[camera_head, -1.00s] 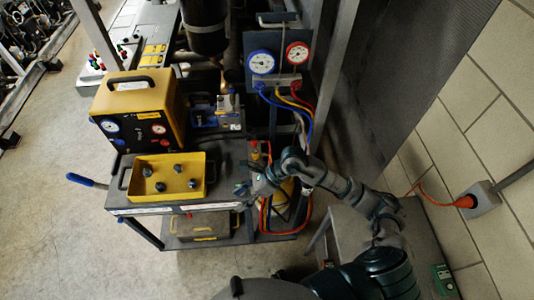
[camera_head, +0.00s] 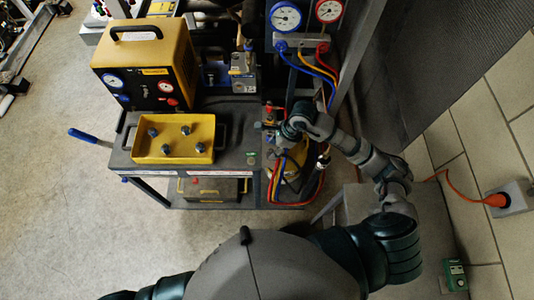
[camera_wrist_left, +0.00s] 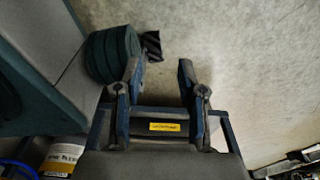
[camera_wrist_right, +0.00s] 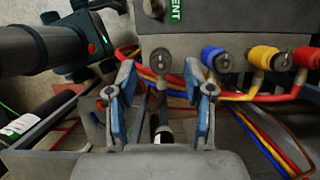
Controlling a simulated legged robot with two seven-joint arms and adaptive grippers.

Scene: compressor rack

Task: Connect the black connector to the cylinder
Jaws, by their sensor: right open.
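My right gripper (camera_head: 278,134) is at the right edge of the cart in the head view, above the hoses. In the right wrist view it (camera_wrist_right: 158,74) is open, fingers spread on both sides of a dark grey connector (camera_wrist_right: 160,60). A black-ended stem (camera_wrist_right: 162,132) shows below that connector, between the fingers. I cannot tell whether the fingers touch either one. A yellow body (camera_head: 291,170), perhaps the cylinder, is partly hidden by hoses below the right gripper. My left gripper (camera_wrist_left: 160,70) is open and empty over the floor in the left wrist view.
Blue (camera_wrist_right: 217,58), yellow (camera_wrist_right: 262,55) and red (camera_wrist_right: 306,58) hose fittings sit right of the connector. A black cylindrical part (camera_wrist_right: 40,48) is at left. The cart carries a yellow tray (camera_head: 172,155) and a yellow machine (camera_head: 146,65). Gauges (camera_head: 286,16) hang behind.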

